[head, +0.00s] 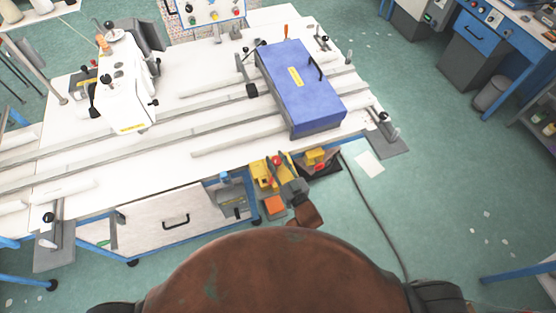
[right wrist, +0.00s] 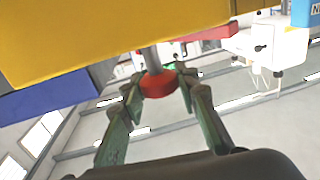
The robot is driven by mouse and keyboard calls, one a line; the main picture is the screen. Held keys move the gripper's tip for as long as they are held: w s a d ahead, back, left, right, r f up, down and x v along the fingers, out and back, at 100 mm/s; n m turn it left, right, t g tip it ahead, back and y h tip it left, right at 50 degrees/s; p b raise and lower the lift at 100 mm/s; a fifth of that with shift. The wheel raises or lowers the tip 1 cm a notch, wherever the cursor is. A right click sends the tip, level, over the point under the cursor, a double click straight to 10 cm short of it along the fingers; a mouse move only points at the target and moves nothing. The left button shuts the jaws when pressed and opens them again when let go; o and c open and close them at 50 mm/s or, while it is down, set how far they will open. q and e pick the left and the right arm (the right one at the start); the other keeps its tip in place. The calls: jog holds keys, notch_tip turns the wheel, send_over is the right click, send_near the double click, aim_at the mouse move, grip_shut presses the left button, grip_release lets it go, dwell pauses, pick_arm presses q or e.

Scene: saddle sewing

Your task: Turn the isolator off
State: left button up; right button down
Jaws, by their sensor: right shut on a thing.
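The isolator is a yellow box (head: 262,174) under the front edge of the work table. A red knob (head: 276,160) on it shows in the head view. In the right wrist view the yellow housing (right wrist: 110,40) fills the top, and the red knob (right wrist: 158,84) hangs from it on a grey shaft. My right gripper (head: 281,166) reaches up to the isolator from the front. Its green fingers (right wrist: 155,92) are shut on the red knob, one on each side. The knob's markings cannot be read. My left gripper is in neither view.
A smaller yellow box (head: 316,155) with a red part sits just right of the isolator. An orange block (head: 273,206) is below it. The table (head: 215,160) carries a blue case (head: 300,90) and a white machine (head: 126,85). A dark cable (head: 372,205) runs across the open floor at right.

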jog(key=c, duration=1.5)
grip_release()
jog(key=shift+o, duration=0.2)
jog(key=shift+s+d, duration=0.15)
jog(key=shift+s, duration=0.2)
jog(key=v, duration=1.1)
jog(key=shift+s, duration=0.1)
